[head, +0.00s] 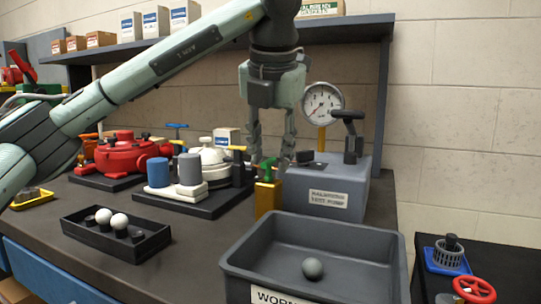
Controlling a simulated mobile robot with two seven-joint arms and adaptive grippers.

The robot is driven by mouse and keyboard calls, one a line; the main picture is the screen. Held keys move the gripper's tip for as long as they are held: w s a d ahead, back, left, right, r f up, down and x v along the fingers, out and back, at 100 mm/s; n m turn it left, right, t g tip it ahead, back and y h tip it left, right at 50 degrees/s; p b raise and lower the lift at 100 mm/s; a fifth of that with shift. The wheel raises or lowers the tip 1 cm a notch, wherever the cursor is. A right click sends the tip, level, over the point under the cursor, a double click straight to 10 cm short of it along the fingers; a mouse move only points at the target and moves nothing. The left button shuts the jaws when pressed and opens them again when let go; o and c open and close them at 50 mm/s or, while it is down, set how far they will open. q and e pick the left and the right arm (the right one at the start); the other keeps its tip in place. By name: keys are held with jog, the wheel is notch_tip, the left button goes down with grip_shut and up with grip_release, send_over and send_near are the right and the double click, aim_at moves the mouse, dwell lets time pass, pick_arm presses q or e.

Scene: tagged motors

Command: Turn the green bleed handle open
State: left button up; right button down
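The green bleed handle (267,169) sits on top of a yellow valve block (268,197), in front of the left side of the grey test pump (340,188). My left gripper (271,164) points straight down above it. Its two fingers are apart, and the green handle shows between and slightly below the fingertips. I cannot tell whether either finger touches it. The pressure gauge (322,103) stands on a yellow stem behind the pump. My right gripper is not in view.
A grey bin (390,270) holding a grey ball (312,268) stands in front of the valve block. A black lever (350,135) rises from the pump. A shelf hangs behind.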

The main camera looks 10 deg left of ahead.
pick_arm(q)
jog(key=v, duration=1.1)
jog(key=shift+r, duration=0.15)
jog(key=shift+d, duration=0.1)
